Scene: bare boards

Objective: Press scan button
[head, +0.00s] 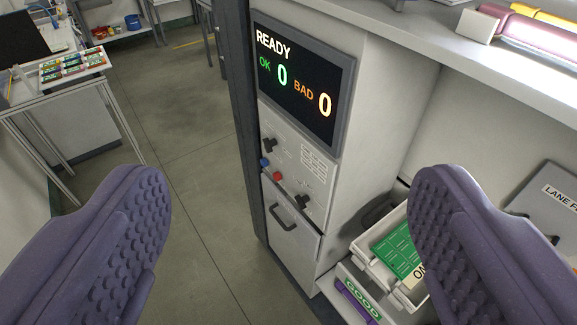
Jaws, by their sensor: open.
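A grey cabinet carries a control panel (297,165) below a dark screen (303,84) reading READY, OK 0 and BAD 0. On the panel are a small blue button (264,162), a red button (278,176), an upper black knob (269,146) and a lower black knob (302,201). The panel lettering is too small to read, so I cannot tell which is the scan button. My gripper (290,190) is open and empty, its purple ridged fingers wide apart. The panel shows between them, and they appear nearer the camera and apart from it.
A white bin (362,243) with green boards stands at lower right, near a GOOD label (362,300). A shelf (480,62) juts out at upper right. A dark post (238,90) borders the cabinet. A table (20,100) stands at left. The floor (190,150) between is clear.

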